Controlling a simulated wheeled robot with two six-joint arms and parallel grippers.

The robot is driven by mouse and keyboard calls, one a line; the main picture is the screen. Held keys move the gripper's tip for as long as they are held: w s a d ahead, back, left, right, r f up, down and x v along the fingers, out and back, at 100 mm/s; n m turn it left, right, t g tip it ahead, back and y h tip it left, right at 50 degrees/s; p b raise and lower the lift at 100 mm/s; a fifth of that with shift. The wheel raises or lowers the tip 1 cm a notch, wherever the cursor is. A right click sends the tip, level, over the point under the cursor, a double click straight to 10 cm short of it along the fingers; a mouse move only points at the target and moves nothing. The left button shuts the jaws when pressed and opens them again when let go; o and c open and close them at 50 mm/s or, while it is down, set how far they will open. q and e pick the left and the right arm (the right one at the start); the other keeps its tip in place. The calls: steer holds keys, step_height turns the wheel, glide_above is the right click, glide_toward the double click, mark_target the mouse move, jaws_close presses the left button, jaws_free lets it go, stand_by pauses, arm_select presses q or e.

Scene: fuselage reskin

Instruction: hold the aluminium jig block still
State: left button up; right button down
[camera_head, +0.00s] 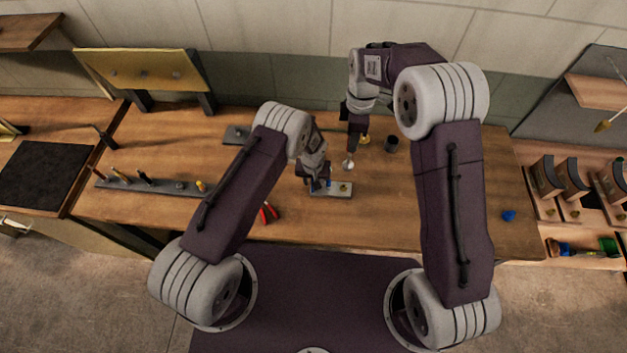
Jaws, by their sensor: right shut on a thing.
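The aluminium jig block (342,192) is a small pale grey block lying flat near the middle of the wooden bench, with a yellowish and a blue detail on top. My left gripper (318,184) points down at the block's left end; its fingers cover that end, and whether they touch or grip it is too small to tell. My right gripper (354,143) is behind and above the block, apart from it, shut on a small silvery piece (348,162).
A dark cup (391,144) stands behind right of the block. Red-handled pliers (268,212) lie left in front. A tool rail (150,184) runs along the left of the bench (400,210). A blue item (509,215) lies at the right; the right front is mostly clear.

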arm_select(q)
jaws_close()
stand_by(1.4)
arm_select(e)
steer(key=n, duration=0.3)
steer(key=shift+w+a, duration=0.15)
steer(key=shift+w, duration=0.25)
steer(key=f+n, duration=0.1)
steer(key=n, duration=0.1)
steer(key=f+n, duration=0.1)
steer(key=n, duration=0.2)
steer(key=f+n, duration=0.1)
steer(key=n, duration=0.1)
steer(key=shift+w+f+n, duration=0.2)
steer(key=shift+w+n, duration=0.1)
steer(key=shift+w, duration=0.05)
steer(key=f, duration=0.1)
steer(key=s+f+n, duration=0.1)
steer(key=f, duration=0.1)
steer(key=shift+s+f, duration=0.2)
steer(key=shift+f, duration=0.2)
